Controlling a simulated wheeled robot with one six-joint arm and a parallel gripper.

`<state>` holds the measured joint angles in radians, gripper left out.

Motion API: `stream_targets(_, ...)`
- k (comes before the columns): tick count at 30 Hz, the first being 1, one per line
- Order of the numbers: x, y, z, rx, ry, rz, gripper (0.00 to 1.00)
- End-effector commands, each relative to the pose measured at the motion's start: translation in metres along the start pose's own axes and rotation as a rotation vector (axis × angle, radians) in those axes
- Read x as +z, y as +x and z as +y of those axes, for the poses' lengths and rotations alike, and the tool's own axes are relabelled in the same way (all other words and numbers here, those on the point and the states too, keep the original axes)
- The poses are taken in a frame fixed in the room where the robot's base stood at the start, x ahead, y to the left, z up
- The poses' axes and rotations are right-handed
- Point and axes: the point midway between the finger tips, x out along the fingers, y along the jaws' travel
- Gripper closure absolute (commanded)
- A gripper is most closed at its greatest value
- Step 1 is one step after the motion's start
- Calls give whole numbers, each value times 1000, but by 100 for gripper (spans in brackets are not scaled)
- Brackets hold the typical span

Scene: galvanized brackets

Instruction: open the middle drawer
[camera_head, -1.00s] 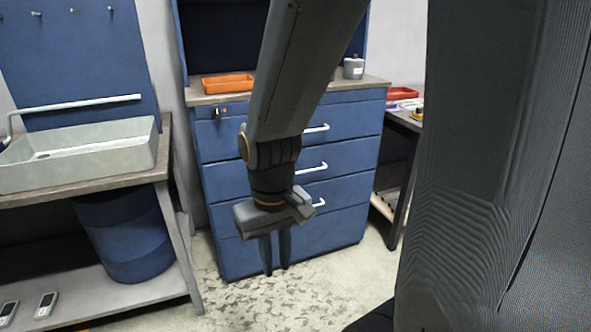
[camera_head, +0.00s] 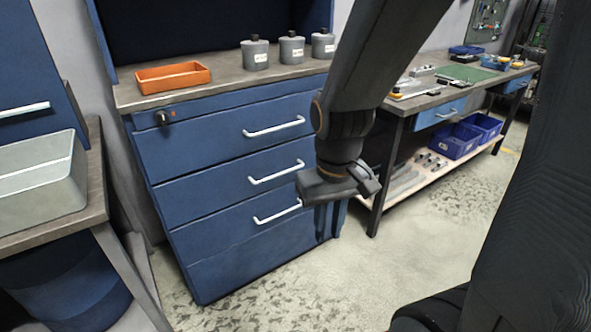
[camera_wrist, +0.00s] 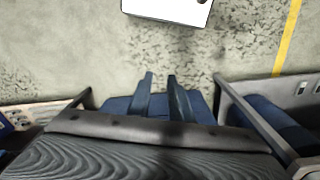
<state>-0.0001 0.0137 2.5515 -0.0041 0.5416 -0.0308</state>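The blue cabinet (camera_head: 166,252) stands left of centre in the head view, with three white bar handles one above another. The middle drawer (camera_head: 205,189) is shut, and its handle (camera_head: 276,173) shows in full. The drawer above and the one below, with its handle (camera_head: 277,212), are also shut. My gripper (camera_head: 328,238) hangs pointing down near the cabinet's right side, right of and lower than the middle handle. It covers part of the lower right front. In the wrist view the two fingers (camera_wrist: 160,76) are apart with nothing between them.
An orange tray (camera_head: 172,78) and grey canisters (camera_head: 255,54) stand on the cabinet top. A sink bench (camera_head: 62,232) is at the left. A workbench (camera_head: 440,97) with blue bins (camera_head: 455,141) on its lower shelf is at the right. The floor before the cabinet is clear.

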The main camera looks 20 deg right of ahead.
Motion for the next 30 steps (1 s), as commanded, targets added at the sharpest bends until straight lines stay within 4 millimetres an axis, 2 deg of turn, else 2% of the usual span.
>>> stream_targets(2,-25,20,5,13,-77,53,82)
stream_targets(5,-78,52,15,51,-243,175,82)
stream_targets(10,-187,110,31,175,-619,442,82)
stream_targets(15,-282,154,32,355,-990,709,82)
stream_targets(18,-324,175,26,485,-1181,859,82)
stream_targets(21,-354,189,20,619,-1329,991,82)
stream_targets(24,-372,197,13,738,-1430,1096,82)
stream_targets(30,-385,201,7,882,-1518,1204,82)
